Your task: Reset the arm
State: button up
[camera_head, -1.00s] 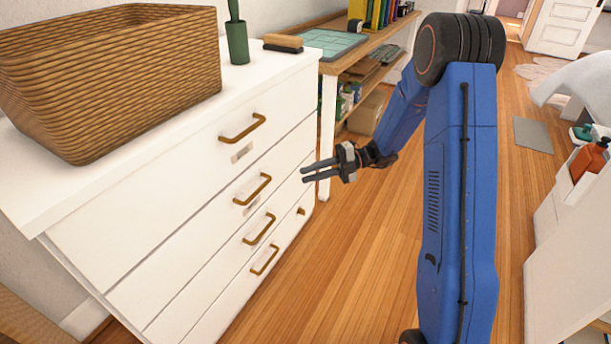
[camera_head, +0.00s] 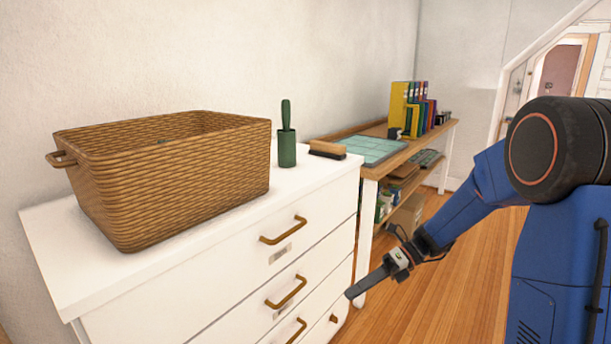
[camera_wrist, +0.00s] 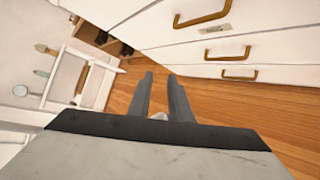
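My gripper (camera_head: 352,294) is at the lower right of the head view, at the end of my blue arm. It hangs over the floor beside the right side of the white dresser (camera_head: 75,270). In the wrist view its two dark fingers (camera_wrist: 161,78) stand apart, with wood floor showing between them. Nothing is held between them. The dresser's drawer fronts with brass handles (camera_wrist: 208,20) fill the top of the wrist view.
A wicker basket (camera_head: 190,185), a green holder (camera_head: 287,150) and a brush (camera_head: 327,150) stand on the dresser. A wooden desk (camera_head: 400,155) with a mat (camera_head: 370,149) and colourful binders (camera_head: 412,108) is behind. Wood floor (camera_head: 440,300) lies open at the lower right.

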jog(key=s+d+r+n+t+h, duration=0.4)
jog(key=s+d+n+h, duration=0.2)
jog(key=s+n, duration=0.6)
jog(key=s+d+r+n+t+h, duration=0.3)
jog(key=s+d+n+h, duration=0.3)
jog(key=s+d+n, duration=0.3)
jog(key=shift+s+d+r+n+t, duration=0.3)
jog(key=shift+s+n+t, duration=0.3)
jog(key=shift+s+n, duration=1.75)
jog(key=shift+w+n, duration=0.45)
